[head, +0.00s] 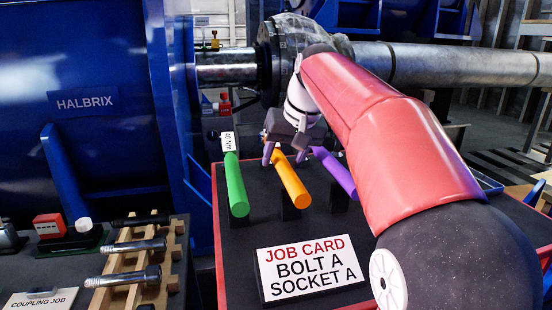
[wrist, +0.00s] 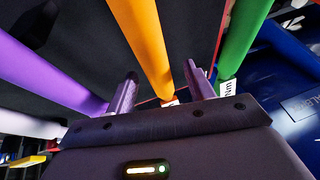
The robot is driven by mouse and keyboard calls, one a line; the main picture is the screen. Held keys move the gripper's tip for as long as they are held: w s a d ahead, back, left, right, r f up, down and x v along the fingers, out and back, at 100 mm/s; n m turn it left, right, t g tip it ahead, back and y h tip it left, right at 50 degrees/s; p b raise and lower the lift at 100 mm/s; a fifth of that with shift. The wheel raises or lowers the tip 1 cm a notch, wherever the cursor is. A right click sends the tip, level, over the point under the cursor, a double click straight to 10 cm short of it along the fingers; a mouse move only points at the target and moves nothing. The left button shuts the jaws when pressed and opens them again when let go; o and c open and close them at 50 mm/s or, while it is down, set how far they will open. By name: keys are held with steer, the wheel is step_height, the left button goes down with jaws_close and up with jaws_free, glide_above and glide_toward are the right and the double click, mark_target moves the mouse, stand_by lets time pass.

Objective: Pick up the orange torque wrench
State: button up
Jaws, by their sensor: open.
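The orange torque wrench (head: 290,181) lies between a green wrench (head: 236,186) and a purple wrench (head: 333,173), held up on dark supports on a black-topped red bench. My gripper (head: 284,152) is over the far end of the orange wrench, its fingers spread. In the wrist view my gripper (wrist: 160,85) is open, with one finger on each side of the orange wrench (wrist: 153,45), which runs through the gap. I cannot tell whether either finger touches it. The orange wrench's far end is hidden by the gripper body.
A job card (head: 306,267) reading "BOLT A SOCKET A" stands at the bench front. The green wrench carries a white label (head: 228,142). A wooden rack (head: 135,262) with metal tools stands at left. A large blue HALBRIX machine (head: 85,105) and steel shaft (head: 440,65) are behind.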

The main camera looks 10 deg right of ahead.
steer(key=x, duration=0.4)
steer(key=shift+f, duration=0.2)
steer(key=shift+s, duration=0.1)
steer(key=shift+c, duration=0.4)
steer(key=shift+r, duration=0.1)
jaws_close()
